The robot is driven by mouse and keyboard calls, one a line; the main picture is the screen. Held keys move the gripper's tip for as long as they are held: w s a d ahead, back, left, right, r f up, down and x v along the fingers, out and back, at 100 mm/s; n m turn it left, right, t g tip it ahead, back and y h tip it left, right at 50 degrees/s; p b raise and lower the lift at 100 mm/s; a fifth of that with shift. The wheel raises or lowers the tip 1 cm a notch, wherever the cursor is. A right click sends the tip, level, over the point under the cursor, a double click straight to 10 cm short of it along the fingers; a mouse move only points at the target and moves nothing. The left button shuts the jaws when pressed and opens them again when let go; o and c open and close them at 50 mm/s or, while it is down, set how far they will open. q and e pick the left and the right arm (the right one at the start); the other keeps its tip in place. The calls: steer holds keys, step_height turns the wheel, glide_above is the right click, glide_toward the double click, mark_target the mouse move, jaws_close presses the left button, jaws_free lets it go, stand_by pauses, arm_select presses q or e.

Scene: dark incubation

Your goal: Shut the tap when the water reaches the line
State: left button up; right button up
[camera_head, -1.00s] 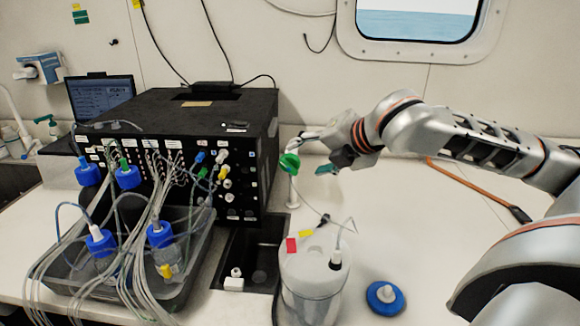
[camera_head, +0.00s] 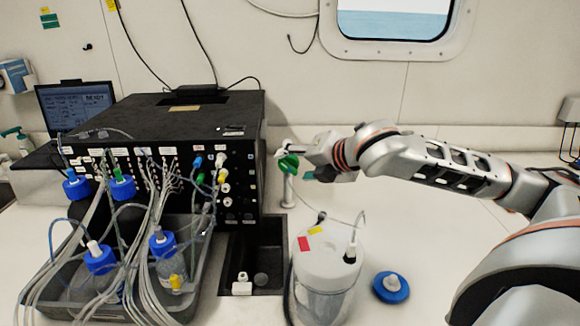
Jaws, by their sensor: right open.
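The tap (camera_head: 289,186) is a pale upright post with a green handle (camera_head: 288,163), to the right of the black instrument box. My right gripper (camera_head: 300,161) is open and close to the green handle from the right, its fingers beside or around it; contact cannot be told. A white-lidded clear vessel (camera_head: 322,300) stands in front of the tap, with red and yellow labels on its lid. A thin tube runs from near the tap toward its lid. The water level and the line cannot be made out. My left gripper is not in view.
The black box (camera_head: 180,125) fills the left, with a grey tray (camera_head: 196,270) of blue-capped bottles and many tubes before it. A small dark sink (camera_head: 268,240) lies left of the vessel. A blue disc (camera_head: 390,287) lies right of it.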

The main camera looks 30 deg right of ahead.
mark_target(291, 166)
steer(key=shift+x, duration=1.85)
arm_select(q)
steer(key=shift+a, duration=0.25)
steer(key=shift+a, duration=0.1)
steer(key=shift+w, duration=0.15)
arm_select(e)
steer(key=c, duration=1.1)
